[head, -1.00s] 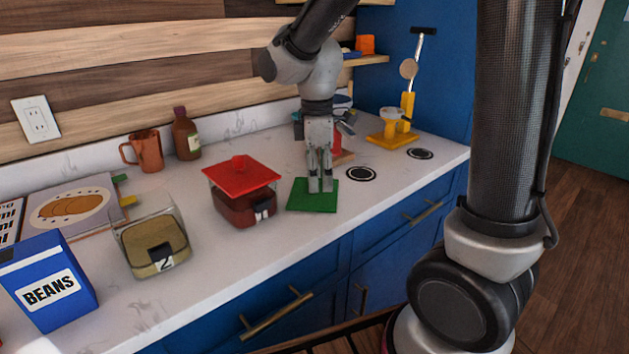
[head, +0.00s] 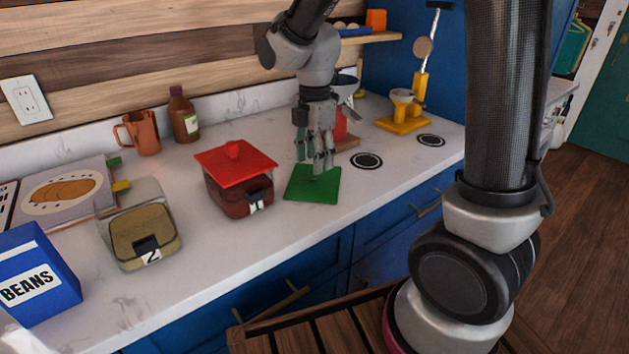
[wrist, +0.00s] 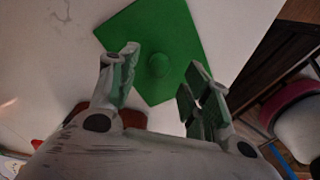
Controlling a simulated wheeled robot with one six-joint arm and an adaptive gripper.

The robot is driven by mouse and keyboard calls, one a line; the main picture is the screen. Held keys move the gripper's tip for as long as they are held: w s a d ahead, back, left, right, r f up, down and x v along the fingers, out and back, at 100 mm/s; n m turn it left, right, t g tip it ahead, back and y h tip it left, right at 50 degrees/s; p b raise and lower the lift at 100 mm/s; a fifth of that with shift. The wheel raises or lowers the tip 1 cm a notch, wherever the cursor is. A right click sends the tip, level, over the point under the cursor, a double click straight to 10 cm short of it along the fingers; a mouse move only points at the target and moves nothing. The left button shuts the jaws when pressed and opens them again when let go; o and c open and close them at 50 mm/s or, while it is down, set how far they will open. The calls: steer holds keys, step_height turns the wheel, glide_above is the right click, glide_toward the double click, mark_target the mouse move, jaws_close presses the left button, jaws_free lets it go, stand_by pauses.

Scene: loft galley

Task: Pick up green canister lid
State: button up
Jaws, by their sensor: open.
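The green canister lid (head: 312,190) lies flat on the white counter near its front edge. In the wrist view the lid (wrist: 172,30) is a green square with a round knob (wrist: 159,65) on top. My gripper (head: 318,170) is over the lid, pointing down, with its fingers apart. In the wrist view the fingertips of my gripper (wrist: 160,72) stand on either side of the knob, with a gap to each side. Nothing is held. I cannot tell how far the fingertips are above the lid.
A canister with a red lid (head: 236,165) stands just left of the green lid. Further left are an open canister marked 2 (head: 150,235) and a blue beans box (head: 38,278). A copper mug (head: 143,133) and bottle (head: 184,115) stand behind. A yellow stand (head: 403,120) is right.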

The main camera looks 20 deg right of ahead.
step_height(320, 180, down, 4)
steer(key=shift+f, duration=0.2)
jaws_close()
steer(key=shift+r, duration=0.2)
